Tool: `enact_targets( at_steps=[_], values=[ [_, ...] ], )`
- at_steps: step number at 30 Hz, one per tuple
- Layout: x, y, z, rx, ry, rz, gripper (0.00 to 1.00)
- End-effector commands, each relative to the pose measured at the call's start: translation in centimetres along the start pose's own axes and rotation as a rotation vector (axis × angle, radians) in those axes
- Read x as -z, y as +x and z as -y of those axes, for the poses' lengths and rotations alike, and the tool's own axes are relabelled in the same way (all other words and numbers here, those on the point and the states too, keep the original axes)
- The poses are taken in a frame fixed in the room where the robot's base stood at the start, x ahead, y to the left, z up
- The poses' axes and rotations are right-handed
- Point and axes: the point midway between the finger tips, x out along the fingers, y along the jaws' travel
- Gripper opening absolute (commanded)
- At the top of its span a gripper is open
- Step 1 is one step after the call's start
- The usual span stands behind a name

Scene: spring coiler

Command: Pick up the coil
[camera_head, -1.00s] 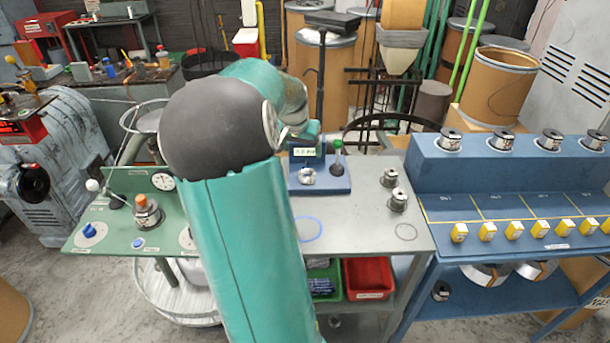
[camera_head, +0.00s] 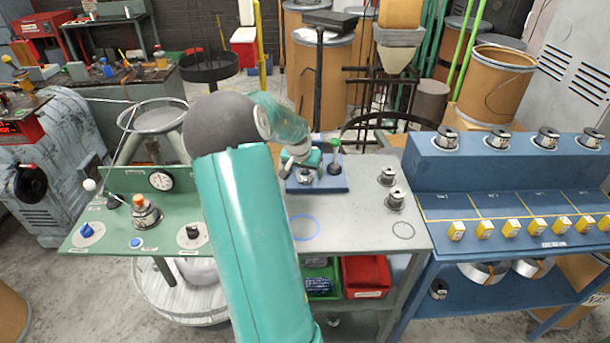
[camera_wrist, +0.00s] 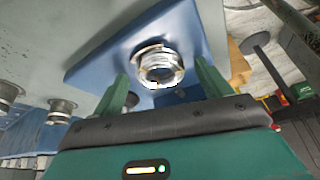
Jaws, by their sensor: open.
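A shiny metal coil (camera_wrist: 158,66) sits on a blue base (camera_wrist: 92,66) in the wrist view. My gripper (camera_wrist: 162,88) is open, with one green finger on each side of the coil's near part. I cannot tell whether the fingers touch it. In the head view my gripper (camera_head: 302,160) is right over the blue base (camera_head: 335,181). The coil (camera_head: 305,177) is mostly hidden there behind my gripper.
A green-topped post (camera_head: 334,147) stands on the base, right of my gripper. Two metal spools (camera_head: 388,177) stand to the right on the grey bench (camera_head: 350,230). A blue rack (camera_head: 520,180) is farther right. The bench front is clear around the drawn blue ring.

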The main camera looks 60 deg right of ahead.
Motion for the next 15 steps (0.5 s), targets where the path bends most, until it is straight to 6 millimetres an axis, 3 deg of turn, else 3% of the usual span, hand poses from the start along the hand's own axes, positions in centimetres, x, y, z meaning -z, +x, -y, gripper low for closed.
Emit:
enact_targets(
  at_steps=[5, 15],
  values=[
    [0.03, 0.00, 0.04, 0.001, 0.000, -0.001, 0.77],
    [0.07, -0.06, 0.03, 0.001, 0.000, -0.002, 0.19]
  ],
)
